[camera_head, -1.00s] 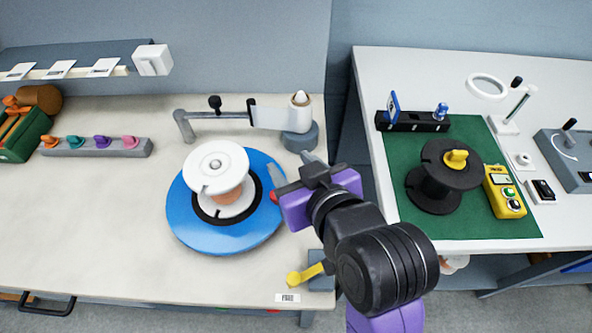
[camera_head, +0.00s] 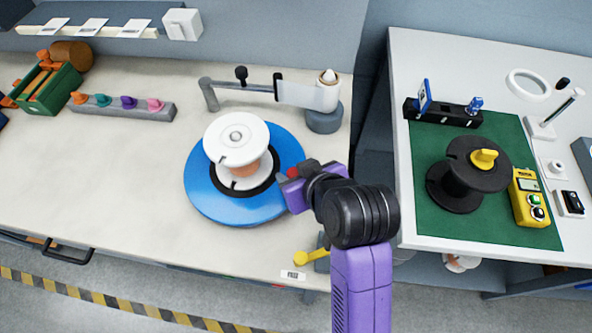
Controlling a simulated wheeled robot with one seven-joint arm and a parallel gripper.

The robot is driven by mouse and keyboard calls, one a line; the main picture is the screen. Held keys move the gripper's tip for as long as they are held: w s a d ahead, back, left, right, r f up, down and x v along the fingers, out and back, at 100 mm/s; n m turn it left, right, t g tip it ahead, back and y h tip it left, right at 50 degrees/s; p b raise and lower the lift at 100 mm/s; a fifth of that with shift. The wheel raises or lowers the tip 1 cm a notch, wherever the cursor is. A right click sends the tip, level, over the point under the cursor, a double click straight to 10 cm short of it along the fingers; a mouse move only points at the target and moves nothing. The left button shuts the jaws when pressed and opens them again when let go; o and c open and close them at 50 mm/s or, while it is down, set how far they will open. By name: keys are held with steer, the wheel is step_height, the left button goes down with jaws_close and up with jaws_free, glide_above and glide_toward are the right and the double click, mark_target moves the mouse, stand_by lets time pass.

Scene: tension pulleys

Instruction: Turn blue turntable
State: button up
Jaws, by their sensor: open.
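The blue turntable (camera_head: 212,207) is a round disc lying flat on the left table. A white spool (camera_head: 236,133) with an orange-brown core stands upright at its middle, within a black ring. A red knob (camera_head: 293,173) shows at the turntable's right edge, partly hidden by my gripper. My gripper (camera_head: 282,180) is at the right rim of the turntable, beside the red knob, with its fingers mostly hidden by its own body. It is open; I cannot tell whether it touches the knob or the disc.
A grey arm on a post (camera_head: 323,119) stands behind the turntable. A yellow lever (camera_head: 306,257) is at the front table edge. A rack of coloured pegs (camera_head: 125,107) lies at left. On the right table, a black spool (camera_head: 464,176) stands on a green mat (camera_head: 432,225).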

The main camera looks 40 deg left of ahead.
steer(key=shift+a, duration=0.1)
jaws_close()
steer(key=shift+f, duration=0.1)
stand_by(1.3)
